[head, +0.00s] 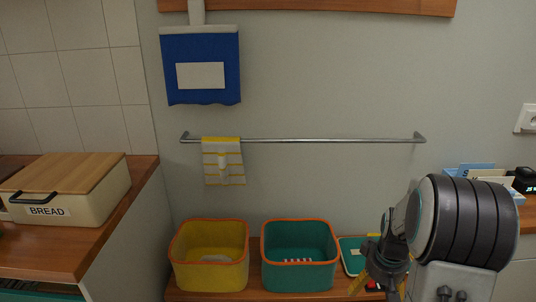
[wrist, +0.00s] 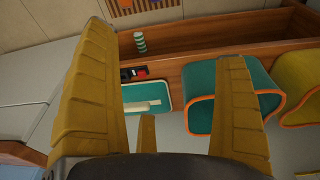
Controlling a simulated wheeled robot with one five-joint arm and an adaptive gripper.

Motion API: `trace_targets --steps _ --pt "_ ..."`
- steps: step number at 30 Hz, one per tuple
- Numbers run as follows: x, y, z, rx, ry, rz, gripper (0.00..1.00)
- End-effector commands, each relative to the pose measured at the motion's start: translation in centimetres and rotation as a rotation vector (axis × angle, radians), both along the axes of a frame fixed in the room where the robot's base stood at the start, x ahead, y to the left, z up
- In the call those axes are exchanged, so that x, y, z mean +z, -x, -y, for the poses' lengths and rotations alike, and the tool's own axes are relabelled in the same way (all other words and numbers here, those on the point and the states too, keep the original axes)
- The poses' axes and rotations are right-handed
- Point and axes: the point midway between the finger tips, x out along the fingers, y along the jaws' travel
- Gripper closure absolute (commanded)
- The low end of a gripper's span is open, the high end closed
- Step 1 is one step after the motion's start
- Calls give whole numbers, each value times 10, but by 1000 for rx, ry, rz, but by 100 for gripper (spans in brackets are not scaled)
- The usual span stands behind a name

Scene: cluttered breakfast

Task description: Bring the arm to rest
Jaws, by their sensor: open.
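My gripper (head: 380,288) is at the lower right of the head view, below my grey arm, in front of the bench with the baskets. In the wrist view my gripper (wrist: 165,50) shows two yellow-brown fingers spread wide, with nothing held between them. Between the fingers, farther off, are a teal tray (wrist: 133,92) with a pale item on it and part of a teal basket (wrist: 200,82). My arm hides part of the tray and the bench in the head view.
A yellow basket (head: 209,278) and the teal basket (head: 299,276) stand side by side. A towel rail (head: 320,140) with a striped cloth (head: 223,162) crosses the wall. A bread box (head: 70,195) sits on the left counter. A striped cup (wrist: 140,42) shows in the wrist view.

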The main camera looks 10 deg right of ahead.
Motion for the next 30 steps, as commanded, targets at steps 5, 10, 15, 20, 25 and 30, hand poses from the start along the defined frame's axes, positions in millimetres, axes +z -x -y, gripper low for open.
trace_targets --steps 5,10,15,20,25,30 --pt "110 16 -65 43 2 45 9" --pt "185 47 -119 76 -6 82 9" --pt "241 86 -159 104 -21 114 9" --pt "273 117 -182 126 -37 136 9" --pt "290 139 -195 138 -49 150 9" --pt "295 149 -199 144 -55 154 9"
